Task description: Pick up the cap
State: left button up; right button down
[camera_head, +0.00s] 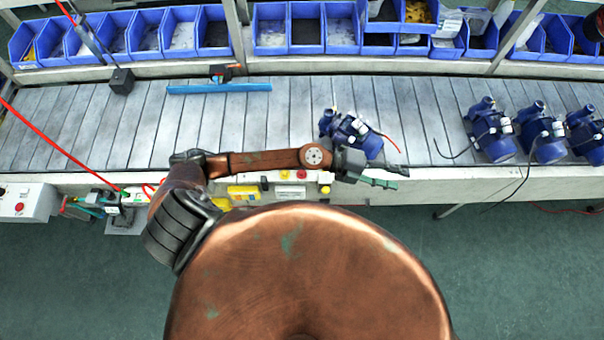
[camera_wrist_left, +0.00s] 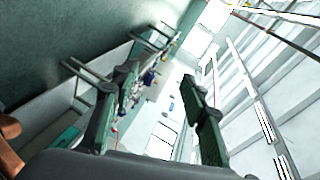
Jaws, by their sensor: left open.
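I cannot make out a cap for certain in either view. A blue pump (camera_head: 350,133) with a pale top fitting sits on the slatted conveyor in the head view. My left gripper (camera_head: 400,177) is at the conveyor's front edge, in front of this pump and slightly to its right. In the left wrist view its two fingers (camera_wrist_left: 158,78) stand wide apart with nothing between them. A small blue thing (camera_wrist_left: 171,106) shows far off beyond the fingers, too small to identify. My right gripper is in neither view.
Several more blue pumps (camera_head: 493,136) stand at the conveyor's (camera_head: 270,125) right. Blue bins (camera_head: 215,32) line the back shelf. A blue bar (camera_head: 219,88) lies at the conveyor's back left. A control box (camera_head: 24,201) is at far left. Conveyor slats left of the near pump are clear.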

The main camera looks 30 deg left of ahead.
pick_arm(q)
jog(key=s+a+f+m+g+y, duration=0.2)
jog(key=a+f+m+g+y, duration=0.1)
jog(key=f, duration=0.5)
jog(key=m+g+y, duration=0.1)
jog(key=g+y, duration=0.2)
jog(key=y, duration=0.8)
send_over(302, 173)
notch_tip(302, 173, down, 12)
jog(key=shift+w+f, duration=0.1)
jog(key=shift+f, duration=0.15)
jog(key=shift+a+f+p, duration=0.2)
jog(key=shift+f+p, duration=0.1)
jog(key=shift+f, duration=0.55)
notch_tip(302, 173, down, 6)
jog(key=shift+d+r+p, duration=0.1)
jog(key=shift+p, duration=0.5)
jog(key=shift+c, duration=0.2)
jog(key=c, duration=0.5)
